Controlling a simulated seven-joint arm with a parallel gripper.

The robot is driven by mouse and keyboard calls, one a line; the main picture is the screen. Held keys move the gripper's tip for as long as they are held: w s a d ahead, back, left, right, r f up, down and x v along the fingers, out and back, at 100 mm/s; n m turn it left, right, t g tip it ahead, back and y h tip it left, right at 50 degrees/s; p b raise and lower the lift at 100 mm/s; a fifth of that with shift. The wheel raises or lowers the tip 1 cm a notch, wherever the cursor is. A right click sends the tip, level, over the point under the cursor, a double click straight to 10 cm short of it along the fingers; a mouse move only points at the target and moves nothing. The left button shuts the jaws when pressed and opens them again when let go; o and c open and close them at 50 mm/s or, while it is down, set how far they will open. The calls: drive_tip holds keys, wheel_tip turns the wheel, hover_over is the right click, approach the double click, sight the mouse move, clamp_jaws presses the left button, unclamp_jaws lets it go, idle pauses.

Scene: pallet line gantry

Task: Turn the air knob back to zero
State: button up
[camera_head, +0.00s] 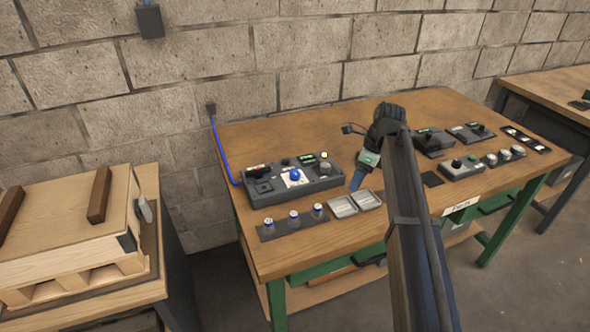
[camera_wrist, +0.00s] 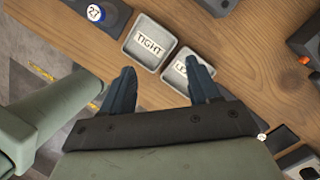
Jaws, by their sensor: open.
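A blue round knob (camera_head: 295,175) sits on a white plate on the grey control box (camera_head: 262,199) at the left of the workbench. It looks like the air knob, but I cannot read its label or setting. A blue hose (camera_head: 221,150) runs from the wall to this box. My gripper (camera_head: 357,180) is to the right of the box, above the bench, apart from the knob. In the wrist view my gripper (camera_wrist: 162,78) has its two dark fingers spread with nothing between them. The knob is outside the wrist view.
Two grey trays (camera_head: 343,206) lie below my gripper; one reads TIGHT (camera_wrist: 149,42) in the wrist view. Several blue-and-white capped pieces stand on a dark strip (camera_head: 268,234) at the front edge. More control boxes (camera_head: 461,172) are at the right. A pallet stack (camera_head: 70,262) stands left.

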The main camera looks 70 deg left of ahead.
sight(294, 172)
drive_tip(key=s+a+r+n+t+h, duration=0.1)
drive_tip(key=s+a+r, duration=0.4)
drive_tip(key=s+a, duration=0.2)
drive_tip(key=s+a+r+n+t, duration=0.1)
drive_tip(key=s+a+r+t, duration=0.1)
drive_tip(key=s+a+r, duration=0.4)
drive_tip(key=f, duration=0.9)
drive_tip(key=s+a+f, duration=0.1)
drive_tip(key=f, duration=0.4)
drive_tip(key=shift+s+f, duration=0.1)
drive_tip(key=shift+f, duration=0.2)
drive_tip(key=shift+c, duration=0.4)
drive_tip(key=c, duration=1)
drive_tip(key=shift+o, duration=0.2)
